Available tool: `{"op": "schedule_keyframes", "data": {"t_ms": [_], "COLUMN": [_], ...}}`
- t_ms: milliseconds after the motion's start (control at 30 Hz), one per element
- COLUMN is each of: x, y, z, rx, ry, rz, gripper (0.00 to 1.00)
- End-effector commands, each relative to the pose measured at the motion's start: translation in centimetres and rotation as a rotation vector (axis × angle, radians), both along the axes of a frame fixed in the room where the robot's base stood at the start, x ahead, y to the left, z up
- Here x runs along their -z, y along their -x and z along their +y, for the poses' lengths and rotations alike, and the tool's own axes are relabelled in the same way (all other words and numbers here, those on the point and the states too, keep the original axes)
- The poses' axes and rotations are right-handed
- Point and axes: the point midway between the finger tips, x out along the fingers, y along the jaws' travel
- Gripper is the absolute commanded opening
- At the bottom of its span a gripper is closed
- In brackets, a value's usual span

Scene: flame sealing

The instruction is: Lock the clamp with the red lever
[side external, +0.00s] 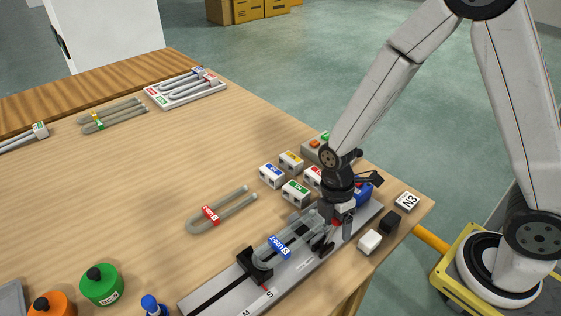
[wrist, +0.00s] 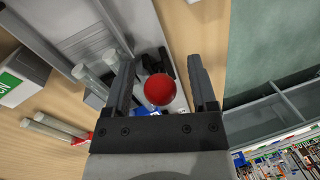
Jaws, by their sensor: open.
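The red lever's round knob (wrist: 160,90) shows in the wrist view between the two fingers of my gripper (wrist: 161,82). The fingers are apart, with a gap on each side of the knob. Black clamp parts (wrist: 158,62) show just beyond it. In the side view my gripper (side external: 338,215) is low over the right part of the grey rail (side external: 215,300), and a small bit of red shows beside it. The black clamp parts (side external: 322,245) are next to the fingers. A glass U-tube with a blue label (side external: 279,246) lies along the rail; my gripper partly hides its far end.
A red-labelled U-tube (side external: 211,214) lies left of the rail. Several small labelled blocks (side external: 295,193) stand behind it. White (side external: 370,241) and black (side external: 391,222) blocks sit close on the right, near the table edge. Green (side external: 101,285) and orange bottles are front left. The table's middle left is clear.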

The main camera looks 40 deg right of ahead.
Motion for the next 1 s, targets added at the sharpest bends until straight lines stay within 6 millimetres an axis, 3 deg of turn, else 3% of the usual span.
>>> {"op": "schedule_keyframes", "data": {"t_ms": [500, 733, 1000], "x": [0.97, 0.95, 0.93], "y": [0.20, 0.18, 0.17], "z": [0.04, 0.04, 0.03], "rx": [-0.001, 0.000, 0.000], "ry": [0.000, 0.000, 0.000], "rz": [-0.001, -0.001, -0.001], "gripper": [0.74, 0.00, 0.00]}}
